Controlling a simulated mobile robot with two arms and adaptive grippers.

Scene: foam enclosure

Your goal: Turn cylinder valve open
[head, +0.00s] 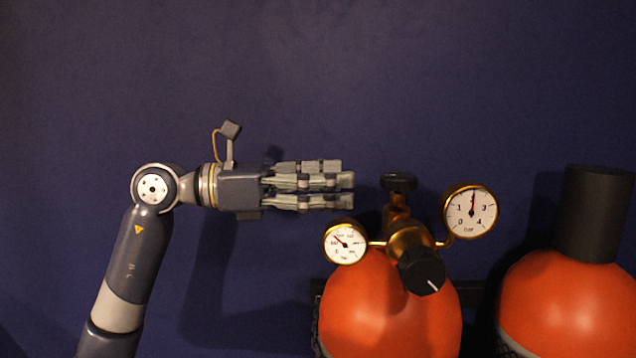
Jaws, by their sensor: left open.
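An orange gas cylinder (375,312) stands at the lower middle of the head view. A brass regulator (407,238) sits on its top. The cylinder valve's black handwheel (398,182) is at the top of the brass stem. A black knob (421,272) with a white line faces me, lower on the regulator. My left gripper (345,188) points right, with its fingertips a short gap to the left of the handwheel and at about its height. It is open and holds nothing. My right gripper is not in view.
A small gauge (345,242) sits left of the regulator, below my left fingertips. A larger gauge (470,212) sits right of it. A second orange cylinder (570,305) with a black cap (594,213) stands at the right. The dark blue wall (320,80) behind is bare.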

